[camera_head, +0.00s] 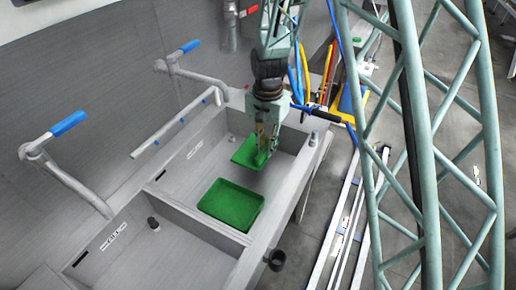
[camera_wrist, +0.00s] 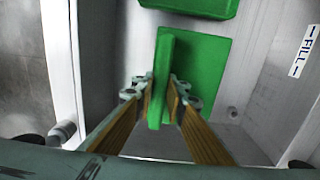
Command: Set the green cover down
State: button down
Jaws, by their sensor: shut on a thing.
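The green cover (camera_head: 247,151) hangs under my gripper (camera_head: 262,145) in the head view. In the wrist view the flat green cover (camera_wrist: 205,65) has a raised ridge, and my gripper (camera_wrist: 164,100) has its two wooden-coloured fingers shut on that ridge. The cover is over the far basin, toward its back wall. How far it is above the basin floor, I cannot tell. A green tray (camera_head: 231,205) lies in the same basin, nearer the divider. An edge of it shows at the top of the wrist view (camera_wrist: 190,7).
The far basin (camera_head: 180,183) and near basin (camera_head: 150,262) share a divider wall. Bent taps with blue handles (camera_head: 69,123) stand along the left side. White rails (camera_head: 345,225) run along the right.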

jog(key=s+r+n+p, duration=0.1)
jog(key=s+r+p, duration=0.3)
jog(key=s, duration=0.9)
jog(key=s+a+r+n+p, duration=0.1)
jog(key=s+r+p, duration=0.3)
jog(key=s, duration=0.9)
notch_tip(320, 180, up, 4)
jog(key=shift+s+a+f+p, duration=0.15)
jog(key=shift+a+f+p, duration=0.15)
jog(key=shift+p, duration=0.1)
jog(key=shift+s+a, duration=0.1)
jog(key=shift+a, duration=0.1)
